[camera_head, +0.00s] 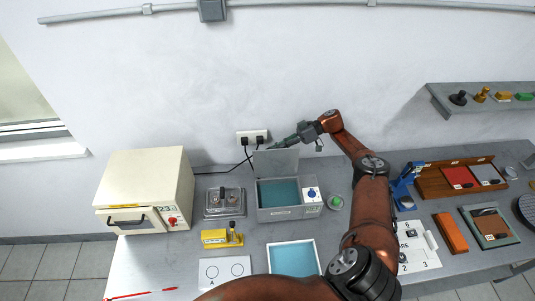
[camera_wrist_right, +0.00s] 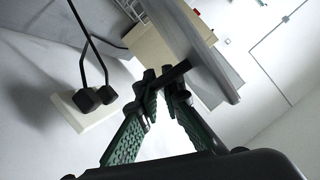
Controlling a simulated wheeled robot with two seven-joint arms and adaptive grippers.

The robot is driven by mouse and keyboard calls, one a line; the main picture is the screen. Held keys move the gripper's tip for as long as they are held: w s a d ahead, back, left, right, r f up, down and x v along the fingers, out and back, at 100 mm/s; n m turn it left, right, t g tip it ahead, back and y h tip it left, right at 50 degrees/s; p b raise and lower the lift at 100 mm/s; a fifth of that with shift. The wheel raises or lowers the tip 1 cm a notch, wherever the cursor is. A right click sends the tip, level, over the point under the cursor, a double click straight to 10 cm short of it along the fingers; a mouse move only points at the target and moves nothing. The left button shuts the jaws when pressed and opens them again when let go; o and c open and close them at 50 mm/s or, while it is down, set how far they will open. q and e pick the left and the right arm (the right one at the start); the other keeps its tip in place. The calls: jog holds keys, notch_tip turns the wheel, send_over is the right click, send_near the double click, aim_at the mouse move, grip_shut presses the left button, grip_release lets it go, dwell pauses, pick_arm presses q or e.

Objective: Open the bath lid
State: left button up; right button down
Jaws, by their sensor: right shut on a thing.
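The bath (camera_head: 287,213) is a grey box in the middle of the bench, with teal liquid showing inside. Its grey lid (camera_head: 275,161) stands raised at the back edge, so the bath lies open. My right gripper (camera_head: 281,144) is at the lid's upper edge, reaching in from the right. In the right wrist view the green fingers (camera_wrist_right: 163,88) are shut on a dark bar, the lid handle (camera_wrist_right: 174,75), beside the grey lid panel (camera_wrist_right: 218,80). My left gripper is not in view.
A wall socket (camera_head: 252,136) with two black plugs is close behind the lid. A cream oven (camera_head: 148,185) and a grey two-knob unit (camera_head: 224,202) stand left. A yellow device (camera_head: 216,239) and a white-rimmed tray (camera_head: 293,243) lie in front.

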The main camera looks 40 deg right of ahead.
jog(key=shift+f, duration=0.3)
jog(key=c, duration=2.4)
grip_release()
notch_tip(320, 180, up, 10)
jog(key=shift+d+r, duration=0.1)
jog(key=shift+r, duration=0.05)
